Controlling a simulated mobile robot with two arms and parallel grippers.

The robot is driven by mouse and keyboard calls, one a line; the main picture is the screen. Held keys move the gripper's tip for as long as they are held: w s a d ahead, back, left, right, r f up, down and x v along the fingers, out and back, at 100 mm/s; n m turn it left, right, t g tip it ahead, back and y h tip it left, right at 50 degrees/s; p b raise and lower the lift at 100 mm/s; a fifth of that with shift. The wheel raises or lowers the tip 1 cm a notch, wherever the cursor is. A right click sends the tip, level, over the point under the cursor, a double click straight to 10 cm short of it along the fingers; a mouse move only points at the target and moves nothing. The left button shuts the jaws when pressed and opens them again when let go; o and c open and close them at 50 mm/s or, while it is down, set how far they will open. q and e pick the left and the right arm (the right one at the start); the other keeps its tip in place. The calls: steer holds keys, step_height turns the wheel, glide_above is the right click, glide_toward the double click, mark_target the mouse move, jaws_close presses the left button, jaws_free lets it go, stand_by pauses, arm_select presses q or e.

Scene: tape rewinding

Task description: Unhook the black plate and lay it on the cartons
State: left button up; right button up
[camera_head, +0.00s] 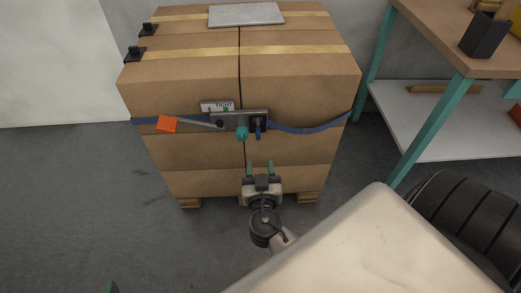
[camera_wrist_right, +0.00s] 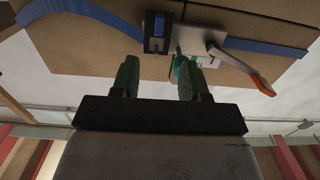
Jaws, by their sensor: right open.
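The cartons (camera_head: 300,85) stand as a strapped block in the middle of the head view. A blue strap (camera_head: 300,130) runs across their front to a metal tensioner (camera_head: 225,118) with an orange-ended lever (camera_head: 167,124) and a teal knob (camera_head: 242,133). A small black plate (camera_head: 259,123) sits at the tensioner's right end, where the strap meets it; it also shows in the right wrist view (camera_wrist_right: 153,44). My right gripper (camera_head: 260,168) is open and empty, below and apart from the plate. Only a green tip, probably my left gripper (camera_head: 114,288), shows at the bottom edge.
A grey slab (camera_head: 246,14) lies on the cartons' top at the back. Two black corner pieces (camera_head: 148,29) sit on the top left edge. A workbench (camera_head: 425,40) with teal legs stands at right. The cartons' top is otherwise largely clear.

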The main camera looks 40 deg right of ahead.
mark_target(258, 135)
arm_select(q)
steer(key=s, duration=0.1)
steer(key=s+g, duration=0.1)
steer(key=s+a+f+g+p, duration=0.1)
steer(key=shift+y, duration=0.3)
arm_select(e)
steer(key=shift+h, duration=0.3)
steer(key=x, duration=0.7)
steer(key=r+x, duration=0.1)
steer(key=x, duration=0.2)
steer(key=shift+w+d, duration=0.15)
steer(key=shift+w, duration=0.25)
jaws_close()
arm_select(q)
steer(key=shift+w+r, duration=0.15)
steer(key=shift+w, duration=0.2)
arm_select(e)
steer(key=shift+r, duration=0.35)
steer(key=shift+s, duration=0.1)
